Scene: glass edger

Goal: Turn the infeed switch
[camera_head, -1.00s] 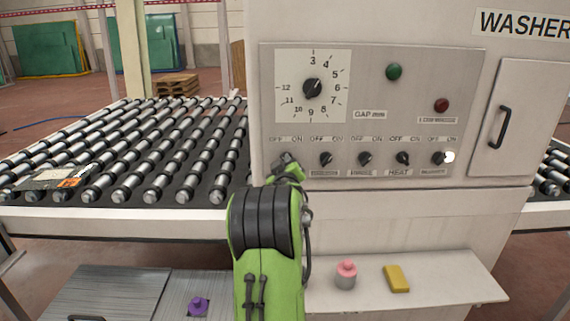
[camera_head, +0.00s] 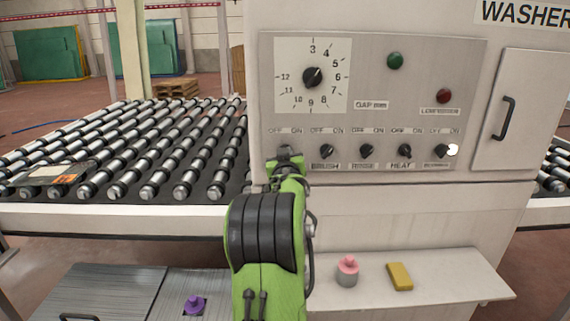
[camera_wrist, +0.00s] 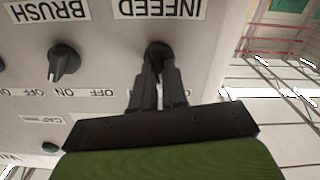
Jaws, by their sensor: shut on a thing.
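The knob's exact angle is mostly hidden by the fingers.
The BRUSH knob (camera_head: 326,151) sits close to the right, then the RINSE (camera_head: 367,151) and HEAT (camera_head: 405,150) knobs. A gap dial (camera_head: 312,77) is above. A shelf with a pink-topped object (camera_head: 347,271) and a yellow block (camera_head: 399,277) juts out below. A roller conveyor (camera_head: 120,150) lies left.

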